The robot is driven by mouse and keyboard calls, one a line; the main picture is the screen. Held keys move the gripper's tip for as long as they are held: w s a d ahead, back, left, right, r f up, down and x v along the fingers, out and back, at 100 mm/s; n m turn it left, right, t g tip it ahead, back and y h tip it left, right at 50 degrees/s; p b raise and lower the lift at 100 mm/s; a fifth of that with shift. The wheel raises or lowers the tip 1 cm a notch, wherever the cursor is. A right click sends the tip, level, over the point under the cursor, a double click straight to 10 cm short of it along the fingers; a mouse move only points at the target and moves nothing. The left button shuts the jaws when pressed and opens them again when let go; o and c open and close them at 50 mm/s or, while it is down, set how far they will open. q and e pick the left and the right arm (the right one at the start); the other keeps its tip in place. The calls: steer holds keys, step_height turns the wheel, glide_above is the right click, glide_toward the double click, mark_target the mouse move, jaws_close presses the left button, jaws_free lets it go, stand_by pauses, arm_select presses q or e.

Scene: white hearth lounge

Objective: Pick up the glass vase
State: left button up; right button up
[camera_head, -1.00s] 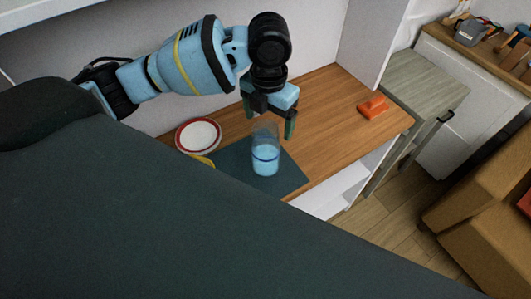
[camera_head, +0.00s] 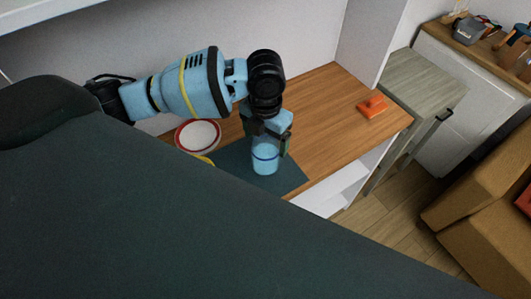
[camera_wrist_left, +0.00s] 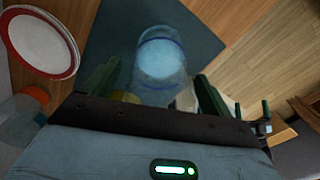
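The glass vase (camera_head: 265,161), clear and light blue with a darker blue band, stands upright on a dark teal mat (camera_head: 230,163) on the wooden top. My left gripper (camera_head: 266,143) points down over the vase, with its fingers apart on either side of the vase's upper part. In the left wrist view the vase (camera_wrist_left: 161,57) shows between and beyond the two open green fingers (camera_wrist_left: 157,78). I cannot tell whether either finger touches it. The vase's top is partly hidden by the gripper in the head view. My right gripper is not in view.
A white plate with a red rim (camera_head: 198,135) lies left of the mat, with a yellow item (camera_head: 205,161) partly showing beside it. An orange object (camera_head: 372,107) sits at the right end of the wooden top (camera_head: 325,112). A wall stands behind.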

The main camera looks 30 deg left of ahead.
arm_select(q)
jaws_close()
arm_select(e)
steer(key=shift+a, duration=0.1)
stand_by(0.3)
arm_select(q)
steer(key=shift+r, duration=0.15)
